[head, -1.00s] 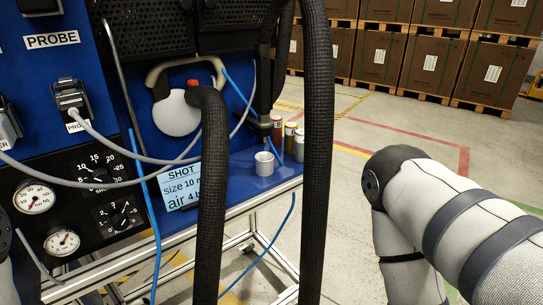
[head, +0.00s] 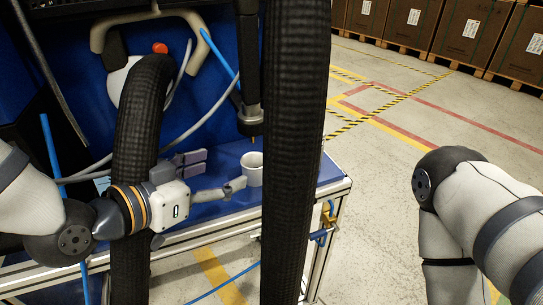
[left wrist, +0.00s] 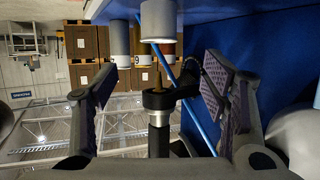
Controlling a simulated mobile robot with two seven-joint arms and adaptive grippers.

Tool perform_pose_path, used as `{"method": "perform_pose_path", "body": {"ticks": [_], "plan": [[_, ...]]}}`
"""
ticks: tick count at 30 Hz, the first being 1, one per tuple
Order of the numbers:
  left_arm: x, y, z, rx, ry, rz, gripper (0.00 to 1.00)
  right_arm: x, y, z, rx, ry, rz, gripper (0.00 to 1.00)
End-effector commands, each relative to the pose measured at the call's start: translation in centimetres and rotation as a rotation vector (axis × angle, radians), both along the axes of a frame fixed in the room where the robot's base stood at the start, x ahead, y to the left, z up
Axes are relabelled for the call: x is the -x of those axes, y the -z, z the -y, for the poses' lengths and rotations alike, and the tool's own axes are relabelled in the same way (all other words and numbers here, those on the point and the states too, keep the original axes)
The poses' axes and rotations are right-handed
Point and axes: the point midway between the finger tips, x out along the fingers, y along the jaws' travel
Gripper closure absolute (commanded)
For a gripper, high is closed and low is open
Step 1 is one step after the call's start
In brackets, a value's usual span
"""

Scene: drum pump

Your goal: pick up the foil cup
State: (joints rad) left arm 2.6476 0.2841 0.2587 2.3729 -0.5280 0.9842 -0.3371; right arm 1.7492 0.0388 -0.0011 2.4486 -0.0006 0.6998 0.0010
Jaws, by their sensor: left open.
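The foil cup (head: 252,170) is a small pale grey cup standing upright on the blue bench top, below a dark vertical nozzle (head: 250,122). My left gripper (head: 222,171) comes in from the left, open and empty, with its fingertips just left of the cup. One finger appears close to the cup's side; I cannot tell whether it touches. In the left wrist view, which shows the scene upside down, the cup (left wrist: 158,22) is at the top middle, beyond the open fingers (left wrist: 160,65). My right gripper is out of view; only my right arm shows.
A thick black hose (head: 292,150) hangs just right of the cup. Another hose (head: 140,150) crosses near my left wrist. Cans (left wrist: 120,42) stand near the cup in the left wrist view. The bench edge (head: 335,185) is at right, with open floor beyond.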

Motion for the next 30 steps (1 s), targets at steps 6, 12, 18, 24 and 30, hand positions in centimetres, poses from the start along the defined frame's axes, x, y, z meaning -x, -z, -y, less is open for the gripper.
{"method": "perform_pose_path", "body": {"ticks": [6,12,18,24,30], "plan": [[-3.2,2.0,2.6,-0.002,0.003,-0.005,0.32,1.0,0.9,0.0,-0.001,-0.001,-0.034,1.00],[-5.2,3.0,4.2,-0.001,0.002,-0.004,0.32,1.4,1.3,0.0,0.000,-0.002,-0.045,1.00],[-7.7,4.9,6.3,-0.001,0.002,-0.003,0.32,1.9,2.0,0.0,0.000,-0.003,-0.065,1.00],[-8.5,5.0,6.9,-0.001,0.000,-0.002,0.32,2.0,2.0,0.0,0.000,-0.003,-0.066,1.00],[-8.5,4.9,6.9,-0.001,0.000,-0.001,0.53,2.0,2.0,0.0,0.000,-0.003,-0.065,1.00]]}}
